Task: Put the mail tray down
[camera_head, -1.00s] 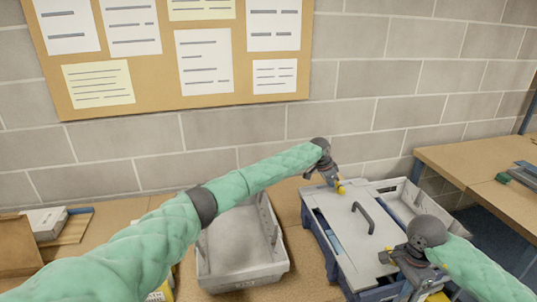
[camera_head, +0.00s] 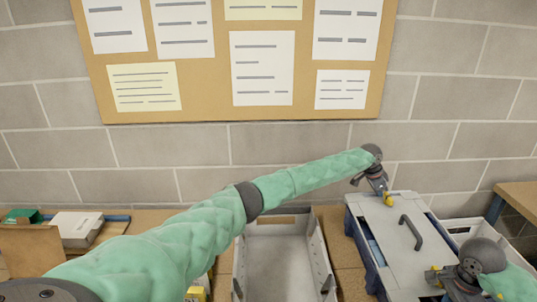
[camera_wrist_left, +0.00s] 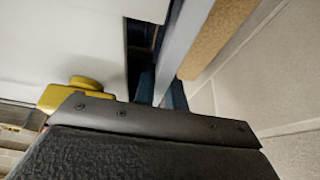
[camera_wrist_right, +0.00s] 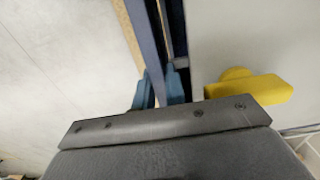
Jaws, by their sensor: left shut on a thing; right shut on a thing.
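The mail tray appears to be the blue box with a pale grey top and dark handle (camera_head: 412,231) at the lower right of the head view. My left gripper (camera_head: 387,194) is at its far edge, and my right gripper (camera_head: 437,276) is at its near edge. In the left wrist view, the left fingertips (camera_wrist_left: 162,92) are shut on a thin rim beside the pale top. In the right wrist view, the right fingertips (camera_wrist_right: 158,90) are shut on the opposite rim. A yellow knob shows beside each grip. Whether its underside touches the table is hidden.
An open grey bin (camera_head: 318,262) stands close at the tray's left. Another pale bin (camera_head: 480,228) is at its right. A wooden table (camera_head: 345,250) lies beneath, with a brick wall and notice board (camera_head: 200,75) behind. A white box (camera_head: 80,228) is at far left.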

